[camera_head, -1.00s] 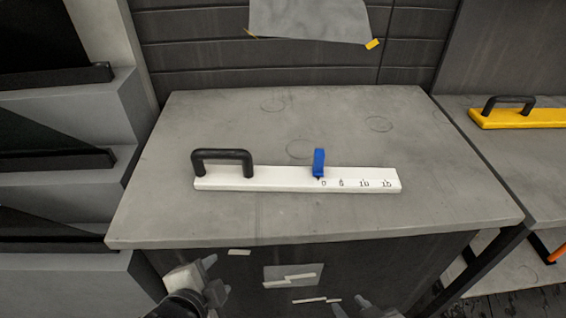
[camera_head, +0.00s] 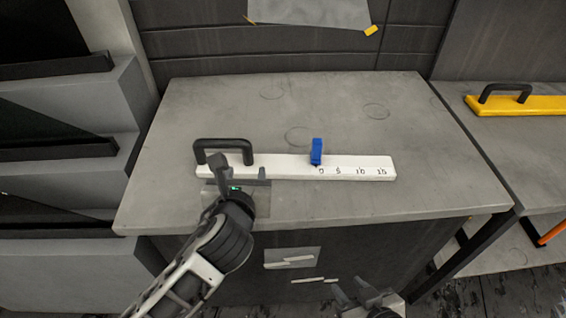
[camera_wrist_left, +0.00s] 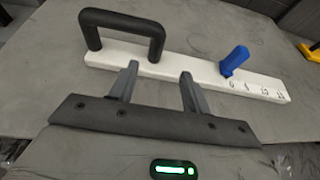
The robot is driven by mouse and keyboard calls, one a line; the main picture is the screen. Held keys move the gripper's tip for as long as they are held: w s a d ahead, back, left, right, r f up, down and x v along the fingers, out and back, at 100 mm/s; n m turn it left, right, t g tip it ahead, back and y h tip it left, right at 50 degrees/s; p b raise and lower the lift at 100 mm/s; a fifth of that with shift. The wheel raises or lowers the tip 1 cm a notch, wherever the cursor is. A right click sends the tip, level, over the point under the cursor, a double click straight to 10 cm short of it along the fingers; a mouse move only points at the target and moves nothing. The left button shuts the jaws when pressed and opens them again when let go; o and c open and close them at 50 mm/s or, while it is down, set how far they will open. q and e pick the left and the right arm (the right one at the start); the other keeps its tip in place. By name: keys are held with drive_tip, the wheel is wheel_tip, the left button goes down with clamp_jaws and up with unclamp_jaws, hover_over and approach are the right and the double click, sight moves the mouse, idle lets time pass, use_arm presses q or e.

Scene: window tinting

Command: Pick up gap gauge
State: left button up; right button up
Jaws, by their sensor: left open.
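The gap gauge (camera_head: 345,168) is a long white bar with a black handle at its left end, a blue slider (camera_head: 316,152) and printed numbers to the right. It lies flat on the grey tabletop. It also shows in the left wrist view (camera_wrist_left: 200,71), with its black handle (camera_wrist_left: 124,22) upright. My left gripper (camera_head: 240,167) is open and empty at the near side of the bar, close to the handle. In the left wrist view its two fingers (camera_wrist_left: 158,80) point toward the bar; contact cannot be told. My right gripper (camera_head: 362,293) is low at the front, below the tabletop edge.
The grey table (camera_head: 400,110) has free room behind and right of the gauge. A yellow handled tool (camera_head: 535,105) lies on a surface to the right. Grey shelves (camera_head: 60,190) stand at the left.

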sight(247, 158)
use_arm(q)
drive_tip(key=x, duration=0.3)
drive_tip(key=shift+w+f, duration=0.1)
drive_tip(key=shift+w, duration=0.1)
drive_tip(key=shift+a+x, duration=0.15)
drive_tip(key=shift+x, duration=1.2)
drive_tip(key=shift+a+x, duration=0.2)
drive_tip(key=shift+x, duration=1.15)
drive_tip(key=shift+s+f, duration=0.1)
drive_tip(key=shift+f, duration=0.1)
clamp_jaws()
drive_tip(key=shift+r, duration=0.2)
